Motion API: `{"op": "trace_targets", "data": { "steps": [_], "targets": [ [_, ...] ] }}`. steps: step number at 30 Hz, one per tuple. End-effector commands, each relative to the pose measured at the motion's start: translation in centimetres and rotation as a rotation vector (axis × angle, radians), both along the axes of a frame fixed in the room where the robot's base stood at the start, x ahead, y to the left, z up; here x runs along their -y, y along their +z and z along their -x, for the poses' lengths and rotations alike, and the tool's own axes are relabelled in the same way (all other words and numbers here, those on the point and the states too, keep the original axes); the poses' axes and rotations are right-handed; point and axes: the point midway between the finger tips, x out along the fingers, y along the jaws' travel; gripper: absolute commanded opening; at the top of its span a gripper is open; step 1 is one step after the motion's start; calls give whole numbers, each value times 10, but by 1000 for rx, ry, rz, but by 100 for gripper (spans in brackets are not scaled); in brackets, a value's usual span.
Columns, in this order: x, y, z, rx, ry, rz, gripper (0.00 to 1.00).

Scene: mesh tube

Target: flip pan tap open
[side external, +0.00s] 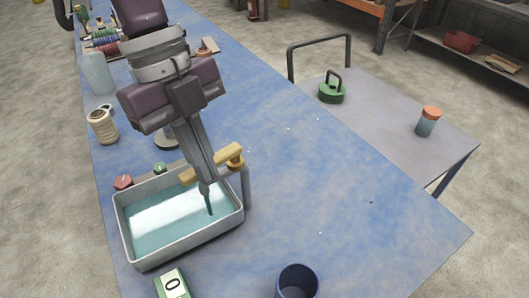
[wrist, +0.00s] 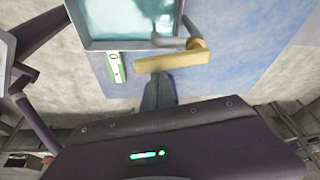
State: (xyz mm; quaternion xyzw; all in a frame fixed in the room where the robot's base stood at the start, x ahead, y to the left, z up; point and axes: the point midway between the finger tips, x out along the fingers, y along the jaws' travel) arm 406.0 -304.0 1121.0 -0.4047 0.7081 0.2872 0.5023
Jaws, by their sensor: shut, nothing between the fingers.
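A grey rectangular pan (side external: 178,254) holding blue-green water sits on the blue table. A tap with a grey post (side external: 246,188) stands at the pan's right edge, with a yellow-brass lever (side external: 228,157) on top. In the wrist view the lever (wrist: 172,62) lies crosswise beside the pan's rim (wrist: 120,44). My gripper (side external: 204,188) is shut and empty, pointing down, and it crosses in front of the lever and hides its middle. In the wrist view my fingertips (wrist: 158,76) are close beside the lever; I cannot tell if they touch it.
A green counter showing 0 (side external: 172,284) and a dark blue cup (side external: 297,282) stand near the front. Red (side external: 123,182) and green (side external: 159,169) knobs sit behind the pan. A spool (side external: 102,127) is at left. The table right of the tap is clear.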

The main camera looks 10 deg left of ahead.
Motion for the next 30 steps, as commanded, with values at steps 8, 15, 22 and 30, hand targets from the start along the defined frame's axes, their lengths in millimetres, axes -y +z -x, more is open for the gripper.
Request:
{"op": "trace_targets", "data": {
  "steps": [8,15,22,30],
  "targets": [
    [-3,0,-1,1,2,-1,0],
    [-3,0,-2,1,4,-2,0],
    [0,0,0,1,3,-3,0],
    [27,17,18,6,5,3,0]
  ]
}}
